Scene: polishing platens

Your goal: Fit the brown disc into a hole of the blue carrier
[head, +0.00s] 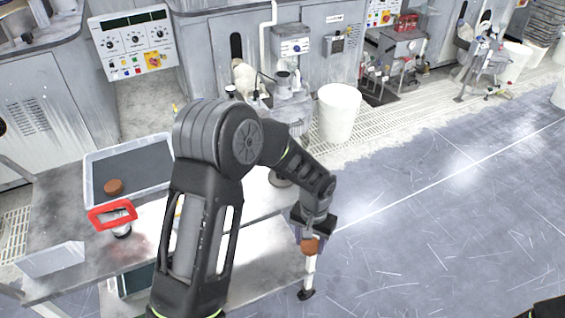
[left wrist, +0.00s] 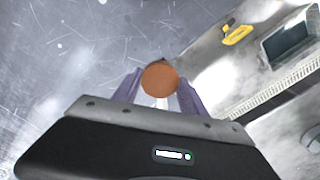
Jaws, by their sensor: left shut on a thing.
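My left gripper (head: 310,238) is shut on a brown disc (head: 309,246), held out beyond the right end of the grey bench. In the left wrist view the brown disc (left wrist: 160,79) sits between the two purple-grey fingers of the gripper (left wrist: 158,92), its round face toward the camera. Another brown disc (head: 113,186) lies in a pale tray with a dark floor (head: 140,165) on the left of the bench. I cannot make out a blue carrier in either view.
The grey bench (head: 55,205) runs under my left arm, which hides part of it. A red frame-shaped thing (head: 113,213) stands before the tray, near a clear box (head: 52,260). A white bin (head: 338,112) stands by the machines. The floor at right is open.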

